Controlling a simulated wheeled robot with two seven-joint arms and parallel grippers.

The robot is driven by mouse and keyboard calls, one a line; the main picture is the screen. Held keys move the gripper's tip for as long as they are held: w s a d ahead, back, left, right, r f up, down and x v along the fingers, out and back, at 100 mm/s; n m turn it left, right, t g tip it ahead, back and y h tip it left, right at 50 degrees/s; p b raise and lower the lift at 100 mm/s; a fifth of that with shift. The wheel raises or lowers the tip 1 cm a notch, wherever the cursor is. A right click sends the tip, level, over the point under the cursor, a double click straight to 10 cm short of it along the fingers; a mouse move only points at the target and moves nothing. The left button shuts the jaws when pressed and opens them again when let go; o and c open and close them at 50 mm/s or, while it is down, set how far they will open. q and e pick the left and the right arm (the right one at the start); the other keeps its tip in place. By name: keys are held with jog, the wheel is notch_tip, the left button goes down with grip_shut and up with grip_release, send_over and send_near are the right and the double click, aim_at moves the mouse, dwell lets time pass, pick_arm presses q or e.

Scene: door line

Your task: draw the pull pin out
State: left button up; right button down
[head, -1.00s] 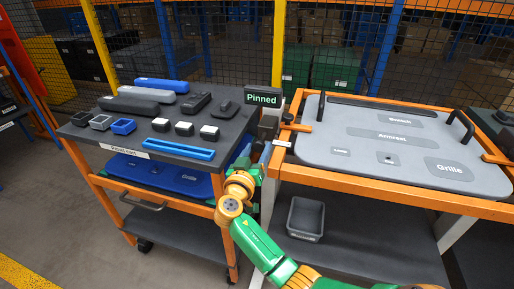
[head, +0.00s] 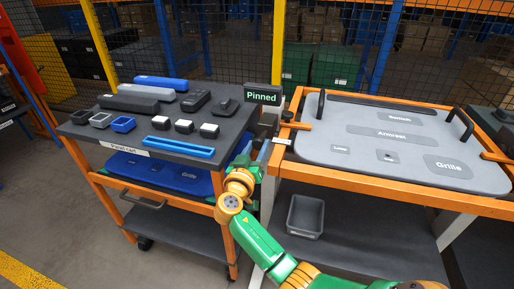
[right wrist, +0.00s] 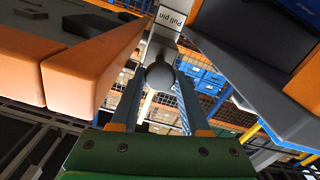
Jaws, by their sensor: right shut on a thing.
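The pull pin's round grey knob (right wrist: 160,76) sits between the two fingers of my right gripper (right wrist: 158,84) in the right wrist view. The gripper is shut on it. A white label (right wrist: 170,18) reading "Pull pin" is just beyond the knob. In the head view my right gripper (head: 260,165) is at the gap between the cart and the panel frame, below the sign (head: 262,95) that reads "Pinned". The knob cannot be made out there. How far the pin sits in its hole is hidden. My left gripper is not in view.
A dark-topped panel cart (head: 215,135) with blue and black parts stands left. An orange frame (head: 345,175) carrying a grey door panel (head: 350,150) stands right. A grey bin (head: 305,216) sits on its lower shelf. Orange beams (right wrist: 95,75) run close beside the gripper.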

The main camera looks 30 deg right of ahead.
jog(key=shift+f, duration=0.1)
dwell(0.8)
jog(key=shift+s+a+f+b, duration=0.15)
jog(key=shift+s+a+b, duration=0.1)
jog(key=shift+a+b, duration=0.05)
jog(key=v, duration=0.2)
jog(key=shift+s+a, duration=0.2)
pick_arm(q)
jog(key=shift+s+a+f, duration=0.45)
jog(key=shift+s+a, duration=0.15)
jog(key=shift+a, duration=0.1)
pick_arm(e)
jog(key=c, duration=0.7)
grip_release()
jog(key=shift+o, duration=0.2)
jog(key=shift+a+r, duration=0.1)
jog(key=shift+r, duration=0.1)
